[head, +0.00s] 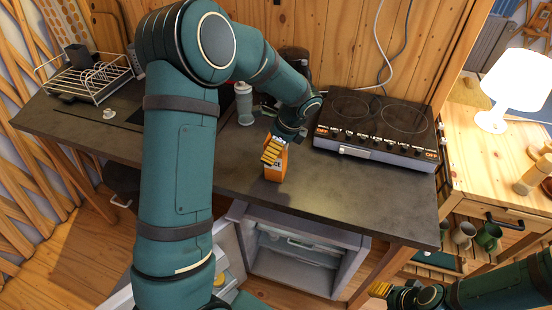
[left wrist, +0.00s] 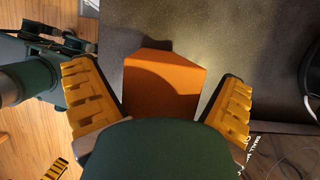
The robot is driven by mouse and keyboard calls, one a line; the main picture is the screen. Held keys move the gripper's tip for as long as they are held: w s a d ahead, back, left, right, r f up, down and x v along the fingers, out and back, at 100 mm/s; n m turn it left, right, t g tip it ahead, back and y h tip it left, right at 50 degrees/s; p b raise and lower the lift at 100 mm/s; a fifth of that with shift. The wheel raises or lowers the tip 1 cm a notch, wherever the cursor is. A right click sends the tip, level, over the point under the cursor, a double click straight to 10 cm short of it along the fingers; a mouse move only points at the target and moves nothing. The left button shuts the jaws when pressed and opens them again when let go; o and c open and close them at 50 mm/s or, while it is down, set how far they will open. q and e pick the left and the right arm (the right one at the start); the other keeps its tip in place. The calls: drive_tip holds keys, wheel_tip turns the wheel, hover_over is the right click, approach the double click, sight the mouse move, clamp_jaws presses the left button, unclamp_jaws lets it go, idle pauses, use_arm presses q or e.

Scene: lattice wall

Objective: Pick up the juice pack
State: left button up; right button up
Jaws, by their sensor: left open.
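The juice pack (head: 275,168) is an orange carton standing upright near the front edge of the dark countertop. My left gripper (head: 273,150) is at its top, with yellow-padded fingers that partly cover it. In the left wrist view the orange pack (left wrist: 160,85) lies between the two spread fingers of my left gripper (left wrist: 158,98), with a visible gap on each side. The lower part of the pack in that view is hidden behind the gripper's green body. My right gripper (head: 381,289) is low at the bottom right, away from the pack; its finger opening is unclear.
A two-plate cooktop (head: 376,130) stands right of the pack. A grey bottle (head: 244,104) is behind left, and a dish rack (head: 90,78) at far left. Below is an open small fridge (head: 300,262). A wooden side table with a lamp (head: 517,82) is at right.

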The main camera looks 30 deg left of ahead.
use_arm(q)
drive_tip(key=c, duration=1.4)
drive_tip(key=shift+o, duration=0.2)
